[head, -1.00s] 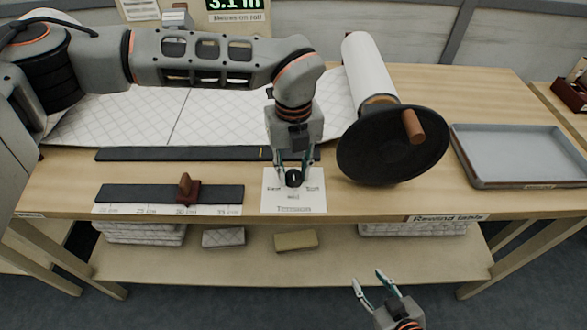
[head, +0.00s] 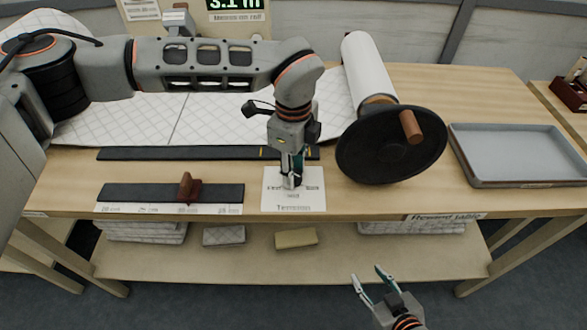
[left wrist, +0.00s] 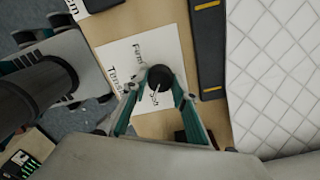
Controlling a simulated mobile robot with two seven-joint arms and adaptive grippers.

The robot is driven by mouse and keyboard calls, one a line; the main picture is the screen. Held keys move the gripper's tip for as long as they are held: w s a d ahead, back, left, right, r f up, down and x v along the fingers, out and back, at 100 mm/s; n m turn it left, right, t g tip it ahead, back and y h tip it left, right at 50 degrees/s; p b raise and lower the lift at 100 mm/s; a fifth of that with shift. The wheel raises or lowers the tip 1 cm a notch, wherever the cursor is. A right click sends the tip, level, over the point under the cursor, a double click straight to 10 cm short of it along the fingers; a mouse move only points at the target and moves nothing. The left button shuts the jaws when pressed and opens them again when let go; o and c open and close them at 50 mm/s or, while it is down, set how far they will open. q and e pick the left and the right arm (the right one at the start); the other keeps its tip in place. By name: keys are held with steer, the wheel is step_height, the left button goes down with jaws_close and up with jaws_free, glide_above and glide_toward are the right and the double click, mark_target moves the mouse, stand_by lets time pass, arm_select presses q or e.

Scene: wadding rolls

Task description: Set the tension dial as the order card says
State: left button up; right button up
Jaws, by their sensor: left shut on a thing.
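The tension dial is a small black knob, seen in the left wrist view (left wrist: 160,75), on a white plate (head: 293,205) marked "Tension" at the table's front. A small pale pointer mark shows on the knob; I cannot tell surely which label it faces. "Firm" and "Soft" can be read on the plate in the left wrist view. My left gripper (head: 291,182) points down and is shut on the dial, its fingers hiding most of it in the head view. My right gripper (head: 372,280) is open and empty, in front of the table and below its top.
A white roll (head: 367,68) with a black disc and crank handle (head: 411,126) stands close right of my left gripper. A grey tray (head: 515,180) lies at the right. A dark ruler strip with a brown slider (head: 188,188) is at the left. A card (head: 140,9) at the back is cut off and unreadable.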

arm_select(q)
steer(key=shift+n, duration=0.5)
steer(key=shift+w, duration=0.1)
steer(key=o, duration=1.1)
step_height(320, 180, up, 12)
steer(key=shift+r, duration=0.1)
